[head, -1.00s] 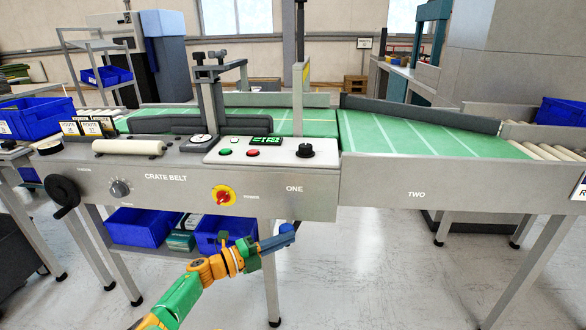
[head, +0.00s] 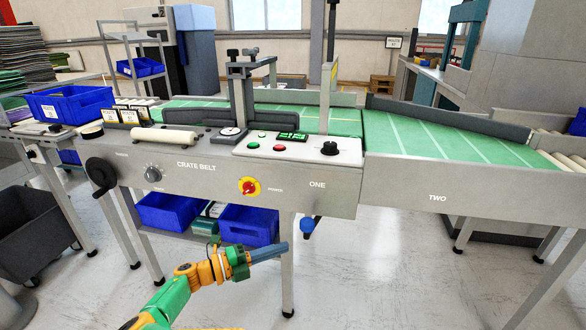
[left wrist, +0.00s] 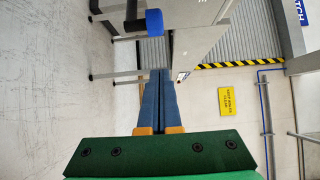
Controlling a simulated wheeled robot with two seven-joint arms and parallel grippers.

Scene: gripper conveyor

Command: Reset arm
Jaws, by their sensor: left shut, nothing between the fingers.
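My left arm comes in from the lower left in the head view, with green and orange links. My left gripper (head: 284,247) is shut and empty, its blue-grey fingers together and pointing right, in front of the crate belt machine's leg and below its front panel. In the left wrist view the closed fingers (left wrist: 160,74) point up the picture with nothing between them. My right gripper is in neither view.
The crate belt machine (head: 210,179) spans the view, with a red and yellow switch (head: 249,188). Blue bins (head: 248,226) sit on its lower shelf. A blue knob (head: 307,225) hangs below the belt, apart from the fingertips in the picture. Floor at right is clear.

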